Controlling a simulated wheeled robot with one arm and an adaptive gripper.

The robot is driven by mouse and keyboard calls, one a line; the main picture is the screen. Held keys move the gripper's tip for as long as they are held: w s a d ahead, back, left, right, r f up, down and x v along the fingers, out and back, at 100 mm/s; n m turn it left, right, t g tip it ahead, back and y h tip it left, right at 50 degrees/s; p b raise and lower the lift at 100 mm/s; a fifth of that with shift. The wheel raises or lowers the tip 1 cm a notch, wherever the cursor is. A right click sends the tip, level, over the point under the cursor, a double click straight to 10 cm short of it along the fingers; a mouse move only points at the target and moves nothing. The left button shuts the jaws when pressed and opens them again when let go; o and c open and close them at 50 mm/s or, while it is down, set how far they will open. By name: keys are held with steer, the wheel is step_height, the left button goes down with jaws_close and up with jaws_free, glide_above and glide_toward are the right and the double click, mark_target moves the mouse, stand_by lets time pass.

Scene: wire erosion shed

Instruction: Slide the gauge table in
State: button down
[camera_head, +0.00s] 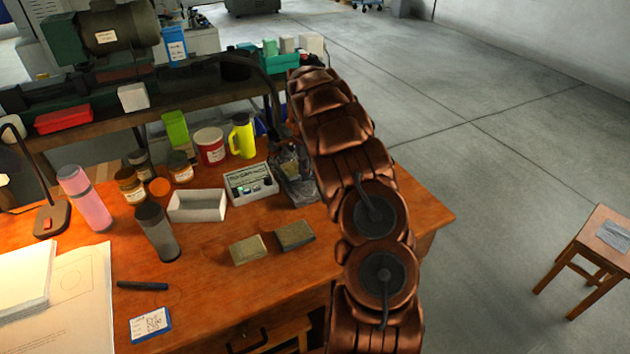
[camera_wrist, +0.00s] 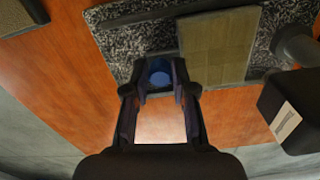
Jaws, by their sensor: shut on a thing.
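In the wrist view, a tan flat plate (camera_wrist: 217,45), which looks like the gauge table, lies on a dark speckled stone base (camera_wrist: 135,42). My gripper (camera_wrist: 160,92) is at the near edge of the base, beside the plate. Its fingers are closed on a small blue round piece (camera_wrist: 159,70) that looks like a knob. How this piece joins the plate is not clear. In the head view a speckled grey piece (camera_head: 292,172) shows behind my arm. My gripper is hidden there.
In the wrist view a black part with a white label (camera_wrist: 287,118) stands close on the right. A stool (camera_head: 602,237) stands at right on open floor.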

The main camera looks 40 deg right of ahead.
steer(key=shift+w+d+f+b, duration=0.1)
steer(key=shift+w+b, duration=0.25)
steer(key=shift+w, duration=1.2)
steer(key=shift+w+d, duration=0.15)
steer(key=shift+d, duration=0.15)
steer(key=c, duration=0.9)
jaws_free()
steer(key=shift+d, duration=0.15)
steer(key=shift+c, duration=0.2)
step_height(320, 180, up, 12)
